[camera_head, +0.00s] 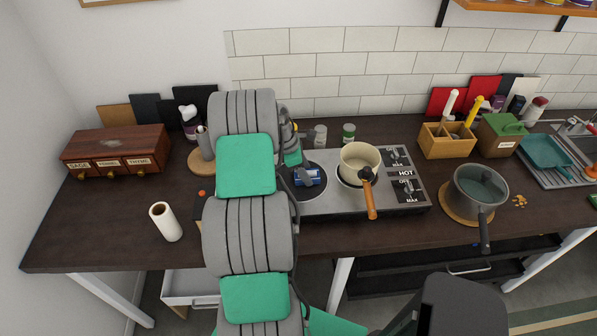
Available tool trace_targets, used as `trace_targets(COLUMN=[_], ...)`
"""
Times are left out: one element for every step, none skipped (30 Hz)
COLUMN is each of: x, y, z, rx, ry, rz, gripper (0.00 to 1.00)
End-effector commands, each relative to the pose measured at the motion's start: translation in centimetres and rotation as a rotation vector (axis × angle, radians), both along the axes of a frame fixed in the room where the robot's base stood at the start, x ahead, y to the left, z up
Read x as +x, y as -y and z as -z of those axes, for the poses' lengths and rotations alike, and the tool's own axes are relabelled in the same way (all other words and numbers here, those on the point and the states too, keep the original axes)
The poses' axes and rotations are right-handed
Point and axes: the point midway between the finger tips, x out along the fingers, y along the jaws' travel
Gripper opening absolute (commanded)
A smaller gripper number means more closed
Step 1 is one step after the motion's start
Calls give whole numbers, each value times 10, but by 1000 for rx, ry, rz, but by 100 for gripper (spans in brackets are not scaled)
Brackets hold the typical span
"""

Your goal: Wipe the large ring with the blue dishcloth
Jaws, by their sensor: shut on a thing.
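The blue dishcloth (308,177) is a small bundle at my gripper (301,168), over the left ring of the hob. My gripper is shut on the cloth; my arm hides part of the fingers. The large ring (322,188) is the dark disc on the left of the steel hob (330,206). Its left part is hidden behind my arm. The cloth appears on or just above the ring; I cannot tell whether it touches.
A cream saucepan (360,160) with a wooden handle stands on the right ring. A white paper roll (165,222), a wooden drawer box (115,150) and spice jars (348,133) stand on the counter.

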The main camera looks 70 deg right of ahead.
Motion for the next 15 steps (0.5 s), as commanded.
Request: trace_targets(x=[-2,-3,-3,-4,-6,-9,-12,-14,-18,-20,-22,-24,-25,-25,-25], y=[1,1,1,2,3,4,6,7,9,10,11,12,12,13,12], z=[0,0,0,0,0,0,1,1,1,1,1,1,1,0,0], rx=[1,0,1,1,1,0,0,1,1,1,2,2,1,1,1], ry=[-1,0,0,0,0,0,0,0,0,0,0,0,1,1,0], rz=[-1,-1,-2,-2,-2,-1,-1,0,0,0,-1,-1,-2,-2,-3], gripper=[8,8,8,8,8,8,8,8,8,8,8,8,8,8,8])
